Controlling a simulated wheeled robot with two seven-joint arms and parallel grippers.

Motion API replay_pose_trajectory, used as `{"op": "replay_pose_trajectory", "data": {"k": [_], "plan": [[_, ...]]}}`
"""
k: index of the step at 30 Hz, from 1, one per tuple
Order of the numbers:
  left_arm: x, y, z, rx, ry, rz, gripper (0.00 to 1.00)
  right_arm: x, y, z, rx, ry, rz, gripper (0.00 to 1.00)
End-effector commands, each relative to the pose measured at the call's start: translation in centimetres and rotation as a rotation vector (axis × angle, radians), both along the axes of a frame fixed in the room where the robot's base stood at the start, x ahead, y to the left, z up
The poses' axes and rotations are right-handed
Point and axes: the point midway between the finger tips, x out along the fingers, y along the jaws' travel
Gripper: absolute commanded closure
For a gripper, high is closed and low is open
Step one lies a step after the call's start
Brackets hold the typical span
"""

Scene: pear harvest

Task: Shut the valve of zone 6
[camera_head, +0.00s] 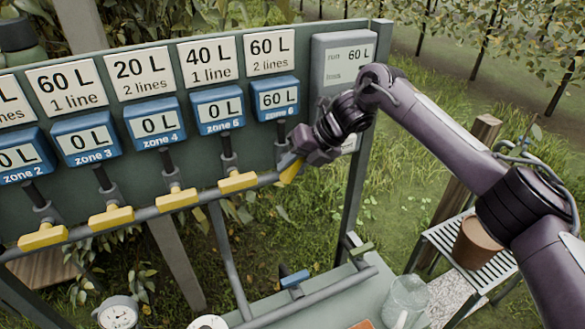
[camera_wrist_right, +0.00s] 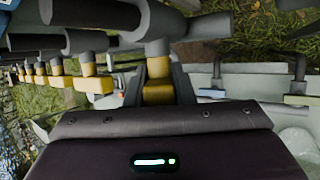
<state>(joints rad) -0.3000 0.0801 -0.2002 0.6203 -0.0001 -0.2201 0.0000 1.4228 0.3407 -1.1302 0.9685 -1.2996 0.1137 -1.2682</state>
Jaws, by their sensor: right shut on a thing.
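The zone 6 valve has a yellow handle (camera_head: 290,172) at the right end of the valve row, under the blue zone 6 meter (camera_head: 278,98), which reads 60 L. The handle is partly hidden by my right gripper (camera_head: 298,160) and looks angled compared with the other handles, which lie along the pipe. In the right wrist view the yellow handle (camera_wrist_right: 157,93) sits between the two fingers of my right gripper (camera_wrist_right: 157,88), which is shut on it. The card (camera_head: 271,51) above zone 6 reads 60 L, 2 lines. My left gripper is not in view.
The zone 5 handle (camera_head: 238,182) is close to the left, with zone 4 (camera_head: 177,200) beyond it. A grey display (camera_head: 345,66) at the board's right edge reads run 60 L. Below are a blue-handled valve (camera_head: 294,279), a glass jar (camera_head: 405,297) and a brown pot (camera_head: 477,243).

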Motion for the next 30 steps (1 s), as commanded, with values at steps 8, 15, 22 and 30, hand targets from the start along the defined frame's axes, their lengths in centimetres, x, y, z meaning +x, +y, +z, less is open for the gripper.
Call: {"op": "replay_pose_trajectory", "data": {"k": [8, 15, 22, 30], "plan": [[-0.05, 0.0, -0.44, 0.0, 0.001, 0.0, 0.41, 0.04, -0.03, -0.07, 0.044, 0.018, -0.001, 1.0], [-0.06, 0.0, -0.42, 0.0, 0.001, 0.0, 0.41, 0.03, -0.02, -0.03, 0.046, 0.02, -0.001, 1.0], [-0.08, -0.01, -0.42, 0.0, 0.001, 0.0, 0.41, 0.01, -0.01, -0.04, 0.046, 0.019, 0.0, 0.62], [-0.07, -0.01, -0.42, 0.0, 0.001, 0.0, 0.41, 0.0, 0.0, -0.02, 0.046, 0.019, 0.0, 0.56]]}}
